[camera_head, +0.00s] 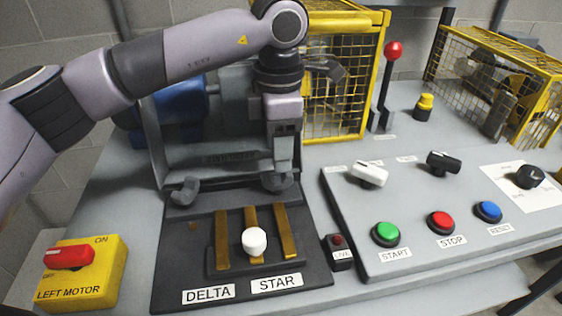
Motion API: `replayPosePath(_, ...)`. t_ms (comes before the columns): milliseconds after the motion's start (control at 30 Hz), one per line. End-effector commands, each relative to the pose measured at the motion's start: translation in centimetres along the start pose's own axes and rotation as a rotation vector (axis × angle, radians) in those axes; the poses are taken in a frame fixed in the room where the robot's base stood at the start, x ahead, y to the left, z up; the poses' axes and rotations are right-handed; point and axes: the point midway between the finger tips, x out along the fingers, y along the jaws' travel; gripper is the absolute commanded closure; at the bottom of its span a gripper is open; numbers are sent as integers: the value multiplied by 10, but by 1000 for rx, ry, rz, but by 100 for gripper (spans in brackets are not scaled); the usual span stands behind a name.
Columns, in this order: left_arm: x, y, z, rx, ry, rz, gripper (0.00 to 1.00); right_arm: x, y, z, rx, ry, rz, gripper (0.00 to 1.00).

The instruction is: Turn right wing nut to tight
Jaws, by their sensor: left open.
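The right wing nut (278,183) is a grey, two-winged piece at the lower right of the grey terminal box's front. A similar left wing nut (185,191) sits at the box's lower left. My left gripper (281,168) points down directly above the right wing nut, with its fingertips at or very near it. I cannot tell whether they touch it. The gripper is open, though its fingers overlap from this angle. My right gripper is not in view.
Below the wing nuts is a dark DELTA/STAR base (178,268) with brass bars and a white knob (254,241). A yellow LEFT MOTOR switch box (92,284) stands left. A button panel (420,205) and a red-knobbed lever (388,85) stand right. Yellow cages (340,70) are behind.

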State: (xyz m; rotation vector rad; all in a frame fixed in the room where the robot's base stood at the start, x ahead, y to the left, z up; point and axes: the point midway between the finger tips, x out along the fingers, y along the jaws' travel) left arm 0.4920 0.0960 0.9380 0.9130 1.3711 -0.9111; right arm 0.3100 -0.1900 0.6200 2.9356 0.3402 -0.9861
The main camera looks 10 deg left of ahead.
Motion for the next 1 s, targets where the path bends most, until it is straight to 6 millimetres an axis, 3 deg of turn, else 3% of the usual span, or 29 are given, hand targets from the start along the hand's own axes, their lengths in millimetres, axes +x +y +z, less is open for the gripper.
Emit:
replayPosePath(100,22,0,-1,0,2,-2,49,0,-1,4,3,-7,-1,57)
replayPosePath(300,45,0,0,0,1,-1,49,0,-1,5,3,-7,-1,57)
replayPosePath(667,51,0,0,0,-1,0,49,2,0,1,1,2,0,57)
replayPosePath(800,51,0,0,0,-1,0,94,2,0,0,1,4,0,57)
replayPosePath(833,51,0,0,0,-1,0,100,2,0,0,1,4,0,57)
replayPosePath(1000,51,0,0,3,-1,0,100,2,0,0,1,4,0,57)
